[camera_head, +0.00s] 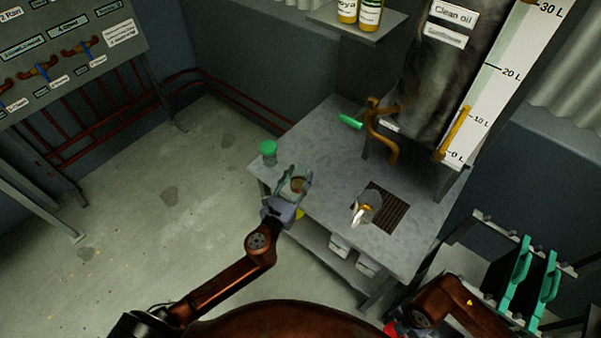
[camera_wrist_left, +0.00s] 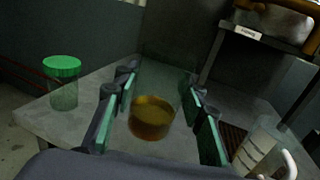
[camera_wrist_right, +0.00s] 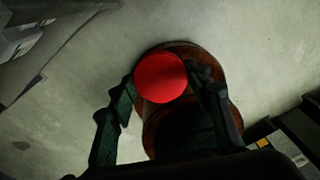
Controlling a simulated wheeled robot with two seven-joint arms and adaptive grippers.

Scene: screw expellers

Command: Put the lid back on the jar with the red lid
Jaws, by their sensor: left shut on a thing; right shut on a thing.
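A clear jar (camera_head: 298,186) without a lid stands on the grey bench near its left edge, with amber liquid at its bottom. My left gripper (camera_head: 293,179) is shut around it; the jar also shows upright between the fingers in the left wrist view (camera_wrist_left: 151,118). My right gripper (camera_wrist_right: 160,82) is shut on a round red lid (camera_wrist_right: 161,77), which faces the camera. The lid is away from the jar, low over the floor side. In the head view only a bit of red (camera_head: 391,329) shows at the bottom edge, and the right fingers are hidden.
A green-lidded jar (camera_head: 268,152) stands at the bench's left corner, left of the held jar. An oil tank (camera_head: 432,70) with a brass tap rises behind. Green-handled racks (camera_head: 530,275) stand at right.

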